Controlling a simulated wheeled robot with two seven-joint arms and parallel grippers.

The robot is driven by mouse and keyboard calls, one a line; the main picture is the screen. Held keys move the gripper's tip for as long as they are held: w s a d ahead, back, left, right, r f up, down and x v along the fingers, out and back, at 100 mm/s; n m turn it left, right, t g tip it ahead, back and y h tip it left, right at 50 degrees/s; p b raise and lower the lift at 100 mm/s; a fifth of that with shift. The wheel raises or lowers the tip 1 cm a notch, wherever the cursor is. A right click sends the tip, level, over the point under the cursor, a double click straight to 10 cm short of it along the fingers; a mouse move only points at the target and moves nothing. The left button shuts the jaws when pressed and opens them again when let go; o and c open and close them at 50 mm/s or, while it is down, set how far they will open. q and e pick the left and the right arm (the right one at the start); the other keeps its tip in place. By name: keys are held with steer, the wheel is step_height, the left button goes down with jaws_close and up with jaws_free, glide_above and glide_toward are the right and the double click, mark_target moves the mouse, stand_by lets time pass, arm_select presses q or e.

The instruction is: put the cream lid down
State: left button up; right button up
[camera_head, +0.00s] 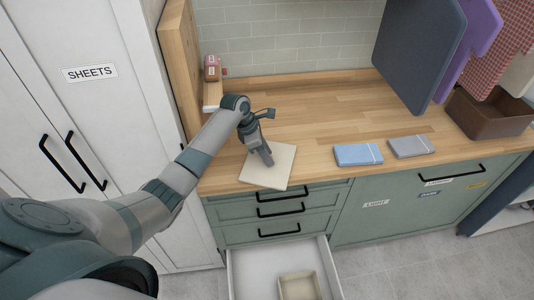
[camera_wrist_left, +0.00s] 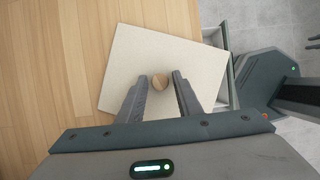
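My left gripper (camera_head: 268,162) points down over the lid's middle. My right gripper is not in view.
An open drawer (camera_head: 240,268) below holds a cream box (camera_head: 299,286). Blue (camera_head: 356,155) and grey (camera_head: 410,147) folded towels lie right of the lid. A brown basket (camera_head: 490,115) stands at the right under hanging towels. The counter (camera_head: 325,105) behind the lid is clear.

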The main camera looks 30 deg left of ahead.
arm_select(q)
steer(key=shift+o, duration=0.2)
steer(key=shift+r, duration=0.15)
steer(key=v, duration=1.2)
stand_by(0.6)
